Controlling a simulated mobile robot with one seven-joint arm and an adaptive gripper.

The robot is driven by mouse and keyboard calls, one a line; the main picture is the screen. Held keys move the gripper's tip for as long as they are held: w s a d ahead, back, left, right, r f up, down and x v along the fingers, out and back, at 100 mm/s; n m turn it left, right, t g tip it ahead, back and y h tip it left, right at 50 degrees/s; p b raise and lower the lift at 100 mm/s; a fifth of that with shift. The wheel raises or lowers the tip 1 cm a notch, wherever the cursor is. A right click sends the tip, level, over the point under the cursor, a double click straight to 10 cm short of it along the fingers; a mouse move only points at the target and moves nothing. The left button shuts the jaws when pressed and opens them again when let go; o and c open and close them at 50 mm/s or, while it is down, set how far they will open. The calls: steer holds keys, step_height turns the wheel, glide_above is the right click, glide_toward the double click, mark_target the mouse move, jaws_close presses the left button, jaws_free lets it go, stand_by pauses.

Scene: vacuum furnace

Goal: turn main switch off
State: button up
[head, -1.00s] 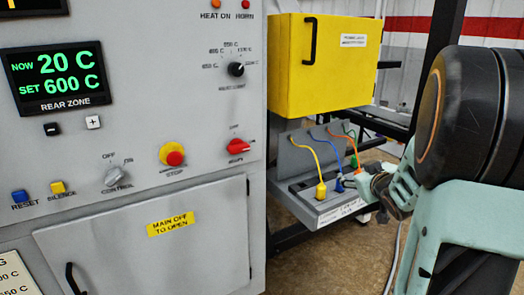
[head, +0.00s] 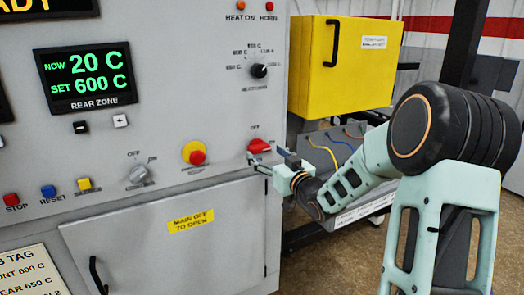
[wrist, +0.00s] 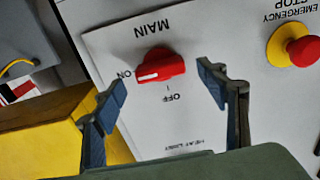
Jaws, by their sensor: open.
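The main switch (head: 260,146) is a red knob on the grey front panel, at the panel's lower right. In the wrist view the red knob (wrist: 158,67) appears upside down, with its white mark at the left end towards ON. The OFF label lies below it there. My gripper (head: 264,163) is at the panel, close to the knob's lower side. In the wrist view my gripper (wrist: 163,84) is open and empty, with one finger on each side of the knob. I cannot tell whether it touches the knob.
The emergency stop (head: 195,154) is a red button on a yellow base, left of the switch. The heat limit selector (head: 259,71) is above. A yellow box (head: 343,72) stands right of the panel, with cables below it. The panel door (head: 150,245) is shut.

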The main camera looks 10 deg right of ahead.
mark_target(261, 150)
steer(key=shift+x, duration=1.55)
steer(key=c, duration=1.2)
steer(key=shift+o, duration=0.2)
